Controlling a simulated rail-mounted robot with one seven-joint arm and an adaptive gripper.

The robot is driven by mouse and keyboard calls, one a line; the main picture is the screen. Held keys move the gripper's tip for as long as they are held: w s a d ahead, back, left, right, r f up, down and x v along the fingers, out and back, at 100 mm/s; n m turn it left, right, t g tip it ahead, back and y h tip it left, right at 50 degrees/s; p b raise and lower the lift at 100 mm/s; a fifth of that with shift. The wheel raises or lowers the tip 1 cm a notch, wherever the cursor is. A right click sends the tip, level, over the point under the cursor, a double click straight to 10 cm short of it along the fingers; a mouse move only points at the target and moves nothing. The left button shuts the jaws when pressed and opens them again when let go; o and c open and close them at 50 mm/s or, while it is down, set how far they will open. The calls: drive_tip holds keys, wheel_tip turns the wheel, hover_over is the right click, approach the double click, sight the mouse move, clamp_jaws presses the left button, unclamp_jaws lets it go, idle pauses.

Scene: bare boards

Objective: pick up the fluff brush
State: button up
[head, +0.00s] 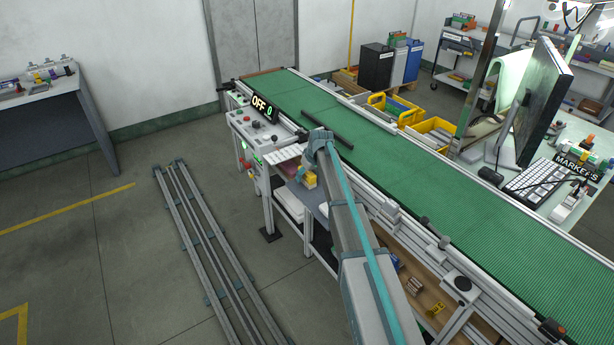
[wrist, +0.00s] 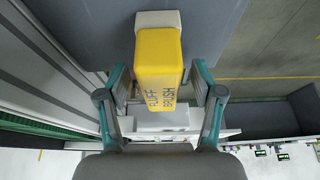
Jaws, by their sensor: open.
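The fluff brush (wrist: 159,62) is a yellow block with the words "FLUFF BRUSH" on it and a pale part at its far end. In the wrist view it lies between the two fingers of my gripper (wrist: 160,88), with a narrow gap visible on each side. My gripper is open. In the head view, a small yellow patch of the brush (head: 309,180) shows beside my arm, at the side of the conveyor. My arm hides most of my gripper there.
A blue-grey shelf surface (wrist: 85,25) lies behind the brush. The green conveyor belt (head: 400,165) runs above, with a control panel (head: 258,130) reading "OFF 0" at its left end. Metal rails (head: 215,235) lie on the floor at left; the floor between is clear.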

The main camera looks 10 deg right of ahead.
clamp_jaws()
idle(0.3)
drive_tip(key=shift+r, duration=0.15)
drive_tip(key=shift+r+b, duration=0.45)
drive_tip(key=shift+b, duration=0.05)
drive_tip(key=s+r+b, duration=0.5)
drive_tip(key=s+r, duration=0.7)
drive_tip(key=s, duration=0.2)
